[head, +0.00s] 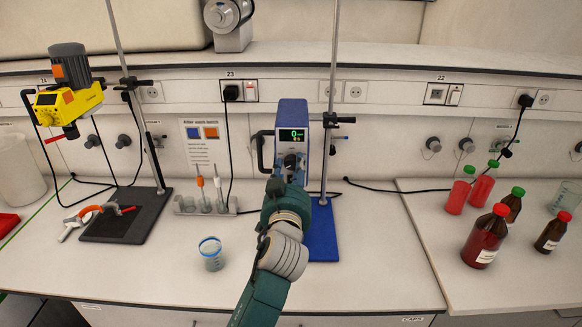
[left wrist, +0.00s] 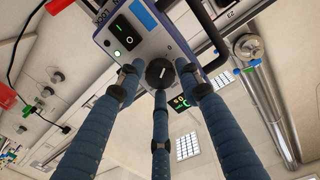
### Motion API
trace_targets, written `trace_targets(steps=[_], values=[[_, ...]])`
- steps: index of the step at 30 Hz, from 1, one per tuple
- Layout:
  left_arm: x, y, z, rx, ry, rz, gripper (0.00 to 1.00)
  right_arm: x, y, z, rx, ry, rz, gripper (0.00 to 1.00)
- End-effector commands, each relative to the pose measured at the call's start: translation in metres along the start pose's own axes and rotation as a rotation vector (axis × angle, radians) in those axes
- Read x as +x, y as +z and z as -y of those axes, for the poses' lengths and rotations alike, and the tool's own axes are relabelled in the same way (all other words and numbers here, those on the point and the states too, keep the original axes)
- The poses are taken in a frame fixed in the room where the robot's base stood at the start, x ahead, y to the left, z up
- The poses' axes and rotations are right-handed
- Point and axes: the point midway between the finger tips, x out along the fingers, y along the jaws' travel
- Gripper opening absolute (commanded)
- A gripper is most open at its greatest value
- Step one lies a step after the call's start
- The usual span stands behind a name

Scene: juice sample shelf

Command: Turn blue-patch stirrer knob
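The blue stirrer (head: 292,115) is clamped to a vertical rod over a blue base plate (head: 321,232). Its lit display (head: 293,135) shows green digits, with what looks like a 0. Its dark round knob (head: 291,162) is low on the front, and in the left wrist view the knob (left wrist: 160,73) has a pale pointer line. My left gripper (head: 287,186) is right in front of the knob. In the left wrist view its three blue-sleeved fingers (left wrist: 160,84) are spread around the knob, with gaps at the side fingers. Whether the middle finger touches it, I cannot tell. My right gripper is not in view.
A yellow stirrer (head: 68,98) stands at the left over a black base (head: 128,215). A beaker (head: 211,253) stands left of my arm. A small rack (head: 205,207) holds upright tools. Bottles, including a brown one (head: 485,238), stand on the right bench.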

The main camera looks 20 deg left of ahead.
Motion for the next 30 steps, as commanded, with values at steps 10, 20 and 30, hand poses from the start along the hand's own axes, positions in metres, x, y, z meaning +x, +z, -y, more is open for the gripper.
trace_targets(steps=[10, 20, 30], values=[[0.000, 0.000, 0.000, 0.005, 0.000, 0.000, 0.02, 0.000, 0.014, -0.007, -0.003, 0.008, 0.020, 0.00], [0.001, 0.000, 0.001, 0.126, -0.001, 0.004, 0.02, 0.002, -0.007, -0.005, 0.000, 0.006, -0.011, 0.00], [0.001, -0.002, 0.002, 0.424, 0.000, 0.014, 0.02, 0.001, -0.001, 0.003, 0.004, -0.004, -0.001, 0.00]])
